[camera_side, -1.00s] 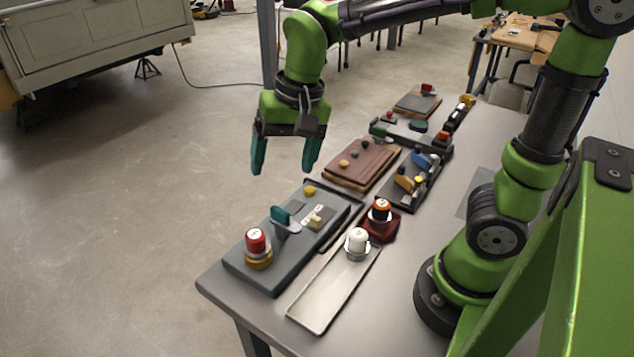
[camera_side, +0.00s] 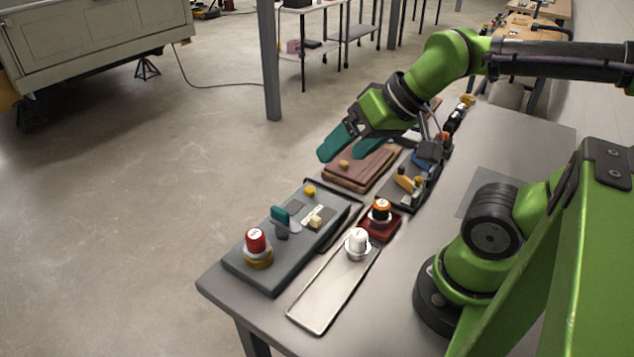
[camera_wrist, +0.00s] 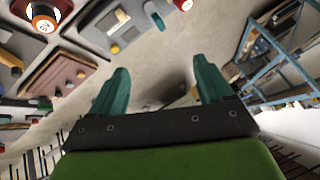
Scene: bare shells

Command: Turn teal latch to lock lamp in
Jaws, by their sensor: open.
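The teal latch (camera_side: 281,215) stands on the dark grey base plate (camera_side: 245,272) near the table's front left. The red-topped lamp (camera_side: 256,240) sits upright in a brass collar on the same plate, just in front of the latch. My gripper (camera_side: 343,152) is open and empty, tilted, in the air above and behind the plate, well apart from the latch. In the wrist view its two teal fingers (camera_wrist: 155,78) are spread with nothing between them. The plate (camera_wrist: 98,35) shows at the top there, with the latch (camera_wrist: 154,14) small near the edge.
A white-topped lamp (camera_side: 357,240) stands on a metal tray (camera_side: 322,305), beside an orange-and-black lamp (camera_side: 380,210) on a red base. A brown board (camera_side: 350,178) and other fixtures lie farther back. The floor (camera_side: 120,230) left of the table is clear.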

